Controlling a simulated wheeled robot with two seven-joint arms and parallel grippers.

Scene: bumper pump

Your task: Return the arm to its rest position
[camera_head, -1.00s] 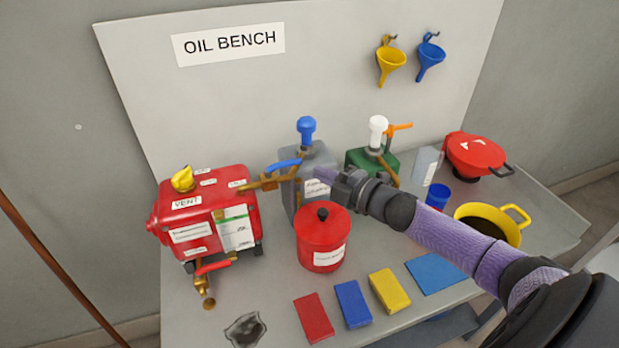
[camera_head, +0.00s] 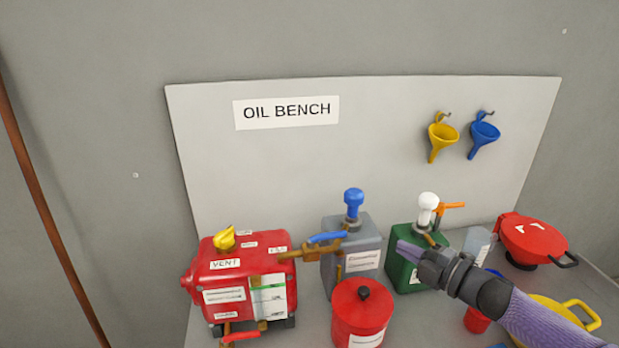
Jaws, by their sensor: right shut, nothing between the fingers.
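My right arm comes in from the lower right. Its gripper (camera_head: 411,252) is shut and empty, in front of the green canister (camera_head: 403,276) with the white pump knob (camera_head: 428,203), covering part of its front. I cannot tell whether it touches the canister. The grey canister (camera_head: 341,252) with the blue pump knob (camera_head: 354,198) stands left of the gripper. The red lidded pot (camera_head: 361,315) stands in front of the grey canister, apart from the gripper. My left gripper is not in view.
The red tank (camera_head: 222,272) with a yellow vent cap stands at the left. A red funnel-like container (camera_head: 532,240) and a yellow pan (camera_head: 583,316) stand at the right. Two funnels hang on the back board (camera_head: 300,170). The space above the canisters is clear.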

